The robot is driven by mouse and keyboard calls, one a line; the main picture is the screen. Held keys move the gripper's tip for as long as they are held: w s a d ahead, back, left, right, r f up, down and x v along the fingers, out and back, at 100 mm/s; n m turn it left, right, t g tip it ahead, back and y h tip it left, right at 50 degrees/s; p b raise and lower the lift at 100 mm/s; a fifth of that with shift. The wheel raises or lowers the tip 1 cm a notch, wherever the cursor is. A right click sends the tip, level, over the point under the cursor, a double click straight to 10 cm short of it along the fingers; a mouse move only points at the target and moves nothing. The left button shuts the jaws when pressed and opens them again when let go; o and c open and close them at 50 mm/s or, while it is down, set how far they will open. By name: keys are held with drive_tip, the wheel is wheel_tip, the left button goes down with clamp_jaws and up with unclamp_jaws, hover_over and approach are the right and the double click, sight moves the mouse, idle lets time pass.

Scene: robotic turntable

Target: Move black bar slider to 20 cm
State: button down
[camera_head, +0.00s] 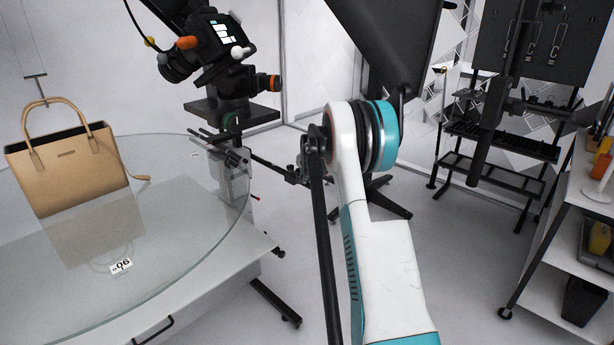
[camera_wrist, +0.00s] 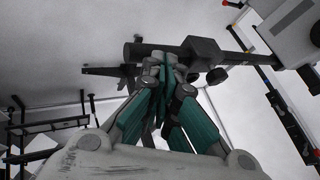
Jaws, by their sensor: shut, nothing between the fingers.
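In the wrist view a black bar (camera_wrist: 152,52) runs across the picture just beyond my fingertips, with a square black block (camera_wrist: 204,49) on it, right of the fingers. Which part is the slider, and any scale on the bar, cannot be made out. My gripper (camera_wrist: 164,68) is shut and empty. Its tips overlap the bar in the picture; whether they touch it I cannot tell. In the head view, black bars (camera_head: 222,146) show beneath the camera rig at the turntable's edge. My gripper is not clearly seen there, partly behind my arm.
A glass turntable (camera_head: 190,215) carries a tan handbag (camera_head: 70,170) at left. A camera rig (camera_head: 222,55) stands behind its edge. A large black panel (camera_head: 385,40) hangs above my arm. A shelf cart (camera_head: 575,215) stands at right. Floor is open between.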

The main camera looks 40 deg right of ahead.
sight(299, 174)
drive_tip(key=shift+w+d+f+b, duration=0.1)
drive_tip(key=shift+w+f+b, duration=0.2)
drive_tip(key=shift+w, duration=0.5)
drive_tip(key=shift+w+f+b, duration=0.15)
drive_tip(key=shift+w+b, duration=0.1)
drive_tip(key=shift+w, duration=0.6)
drive_tip(key=shift+w+d+f+b, duration=0.1)
drive_tip(key=shift+w+f+b, duration=0.2)
drive_tip(key=shift+w, duration=0.5)
